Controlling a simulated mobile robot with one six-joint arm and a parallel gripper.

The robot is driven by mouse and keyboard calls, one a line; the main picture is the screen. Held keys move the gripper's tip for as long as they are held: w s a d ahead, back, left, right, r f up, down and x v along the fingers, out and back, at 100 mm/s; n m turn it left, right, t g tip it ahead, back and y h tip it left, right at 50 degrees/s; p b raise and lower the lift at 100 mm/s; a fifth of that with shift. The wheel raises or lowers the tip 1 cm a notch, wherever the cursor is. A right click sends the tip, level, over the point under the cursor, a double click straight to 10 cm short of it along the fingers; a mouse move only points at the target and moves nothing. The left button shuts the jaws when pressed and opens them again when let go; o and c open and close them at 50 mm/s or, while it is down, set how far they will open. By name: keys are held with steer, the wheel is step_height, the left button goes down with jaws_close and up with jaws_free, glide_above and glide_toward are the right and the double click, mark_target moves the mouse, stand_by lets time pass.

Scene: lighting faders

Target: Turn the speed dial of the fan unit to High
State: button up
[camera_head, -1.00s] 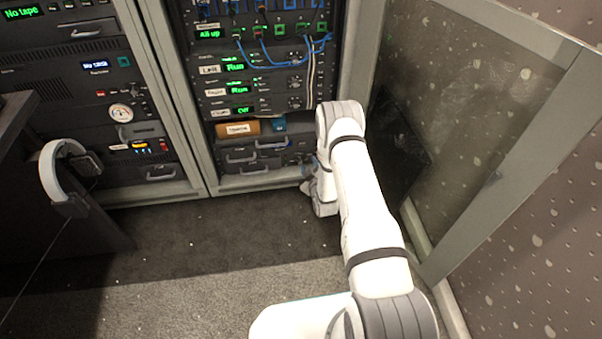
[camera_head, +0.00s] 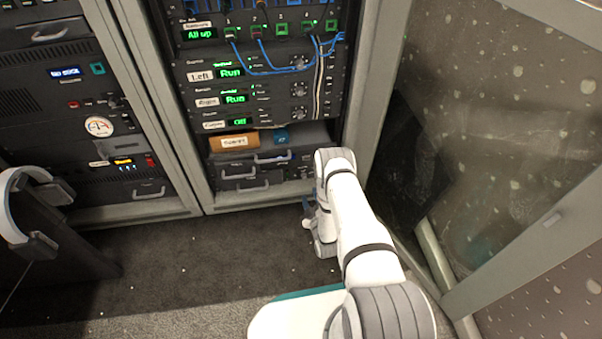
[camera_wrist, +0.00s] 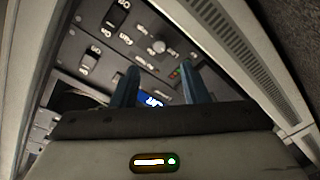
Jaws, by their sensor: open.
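My gripper (camera_wrist: 160,88) is open and empty; its two bluish fingers stand apart in the wrist view. In the head view my gripper (camera_head: 307,206) hangs low by the rack's bottom right corner, partly hidden by my wrist. Beyond the fingers, the wrist view shows a dark tilted panel (camera_wrist: 120,55) with a round grey knob (camera_wrist: 158,47), several rocker switches (camera_wrist: 117,13) and a blue lit display (camera_wrist: 152,101) between the fingertips. The knob is apart from the fingers. The lettering is too small to read, so I cannot tell whether this knob is the fan unit's speed dial.
The rack (camera_head: 196,160) holds units lit "Run" and "Off", with blue cables (camera_head: 290,66) above and an orange spares box (camera_head: 233,142) on a shelf. A headset (camera_head: 22,212) is at left. Dark floor (camera_head: 200,265) is clear.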

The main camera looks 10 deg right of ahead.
mark_target(304, 178)
steer(key=w+b, duration=0.1)
steer(key=w, duration=0.1)
steer(key=w+b, duration=0.1)
steer(key=w, duration=0.2)
steer(key=w+b, duration=0.1)
steer(key=w, duration=0.2)
steer(key=shift+w+a, duration=0.2)
steer(key=shift+a, duration=0.05)
jaws_close()
